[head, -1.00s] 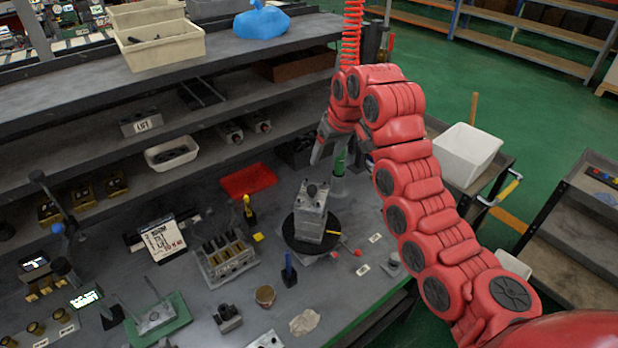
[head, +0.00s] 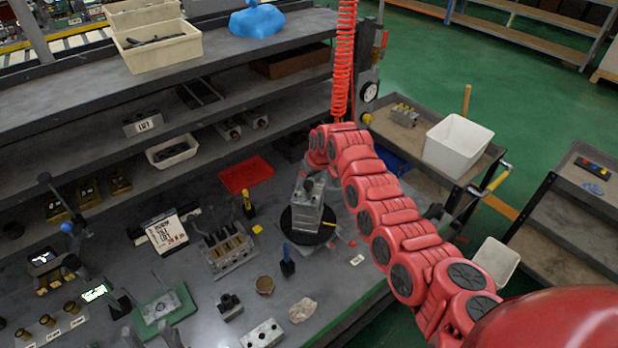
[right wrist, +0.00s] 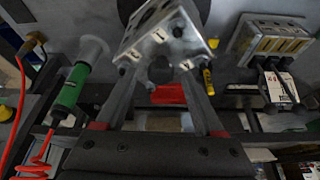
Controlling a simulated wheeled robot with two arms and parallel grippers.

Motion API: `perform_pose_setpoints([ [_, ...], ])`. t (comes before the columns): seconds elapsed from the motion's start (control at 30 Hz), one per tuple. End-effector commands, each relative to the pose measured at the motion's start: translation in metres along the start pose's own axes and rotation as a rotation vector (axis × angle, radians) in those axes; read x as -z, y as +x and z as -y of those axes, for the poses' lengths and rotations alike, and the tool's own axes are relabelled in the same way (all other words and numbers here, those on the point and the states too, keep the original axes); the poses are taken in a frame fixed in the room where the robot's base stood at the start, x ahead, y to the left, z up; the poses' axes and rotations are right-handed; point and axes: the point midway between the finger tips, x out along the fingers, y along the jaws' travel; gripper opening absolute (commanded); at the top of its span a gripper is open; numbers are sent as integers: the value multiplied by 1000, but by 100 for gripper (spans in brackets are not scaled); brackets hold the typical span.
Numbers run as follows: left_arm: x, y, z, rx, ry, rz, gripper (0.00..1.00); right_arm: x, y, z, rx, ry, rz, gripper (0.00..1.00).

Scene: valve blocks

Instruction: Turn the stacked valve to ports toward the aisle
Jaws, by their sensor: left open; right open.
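The stacked valve (head: 307,208) is a grey metal block standing upright on a black round plate (head: 293,238) on the bench. In the right wrist view the metal block (right wrist: 165,38) shows holes and small pale marks. My right gripper (head: 303,180) is at the valve's upper rear side, partly hidden by its own arm. In the right wrist view its open fingers (right wrist: 160,78) reach to either side of the block's near end; I cannot tell whether they touch it. Two dark tips at the bottom edge of the head view look like my open left gripper (head: 150,337), far from the valve.
A red tray (head: 246,175) lies behind. A red coiled hose (head: 343,70) hangs behind my right arm. Shelves rise at the back; a white bin (head: 457,145) stands right.

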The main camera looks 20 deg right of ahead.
Motion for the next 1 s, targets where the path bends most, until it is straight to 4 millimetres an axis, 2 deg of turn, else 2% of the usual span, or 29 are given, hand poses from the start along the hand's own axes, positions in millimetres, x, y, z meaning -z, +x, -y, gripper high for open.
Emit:
perform_pose_setpoints([
  [0.37, 0, 2, 0, 0, 0, 0, 50, 0, 5, 0, 1, 0, -1, 70],
  [0.47, 0, 2, 0, 0, 0, 0, 50, 0, 4, 0, 1, 1, -1, 56],
  [0.77, 0, 2, 0, 0, 0, 0, 50, 0, 4, 0, 1, 1, -1, 2],
  [1.0, 0, 2, 0, 0, 0, 0, 50, 0, 4, 0, 0, 1, -1, 0],
])
